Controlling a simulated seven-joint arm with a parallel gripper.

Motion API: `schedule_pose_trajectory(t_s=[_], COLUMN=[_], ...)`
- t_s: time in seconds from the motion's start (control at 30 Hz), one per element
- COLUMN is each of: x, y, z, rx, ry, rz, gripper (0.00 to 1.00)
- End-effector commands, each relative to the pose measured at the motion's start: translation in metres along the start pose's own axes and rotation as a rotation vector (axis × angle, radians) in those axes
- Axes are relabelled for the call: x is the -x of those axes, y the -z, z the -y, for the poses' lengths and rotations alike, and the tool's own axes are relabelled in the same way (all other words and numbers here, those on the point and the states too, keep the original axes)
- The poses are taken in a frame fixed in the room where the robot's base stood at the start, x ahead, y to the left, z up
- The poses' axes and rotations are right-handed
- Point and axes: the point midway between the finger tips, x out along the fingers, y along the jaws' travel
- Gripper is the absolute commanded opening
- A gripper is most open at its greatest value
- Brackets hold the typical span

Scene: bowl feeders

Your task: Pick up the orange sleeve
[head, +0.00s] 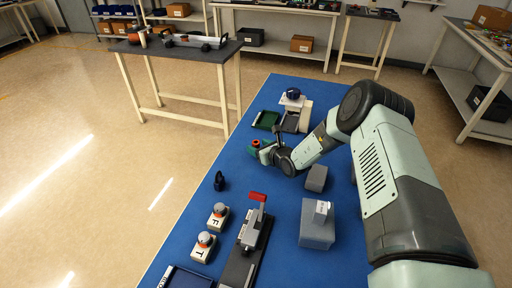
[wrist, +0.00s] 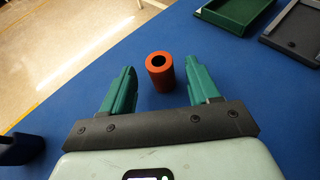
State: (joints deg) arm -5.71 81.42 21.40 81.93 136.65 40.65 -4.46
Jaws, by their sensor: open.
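The orange sleeve (wrist: 160,74) is a short hollow tube standing upright on the blue table, seen in the wrist view. My gripper (wrist: 158,85) is open, with its green fingers spread to the left and right. The sleeve stands between the lines of the two fingers, just beyond the tips and closer to the right finger. In the head view my gripper (head: 262,150) is low over the table's left edge, and a small orange-red patch of the sleeve shows between its fingers.
A green tray (wrist: 235,12) and a grey tray (wrist: 295,35) lie to the right in the wrist view.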

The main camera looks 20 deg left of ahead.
Motion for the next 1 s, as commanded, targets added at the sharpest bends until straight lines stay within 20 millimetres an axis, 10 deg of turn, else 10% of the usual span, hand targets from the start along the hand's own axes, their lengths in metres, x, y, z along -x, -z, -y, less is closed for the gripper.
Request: schedule_pose_trajectory(t_s=[0.63, 1.0], x=[-0.044, -0.043], y=[-0.003, -0.003], z=[0.001, 0.002], rx=[0.000, 0.001], ry=[0.000, 0.000], rz=[0.001, 0.001], gripper=[0.59, 0.06])
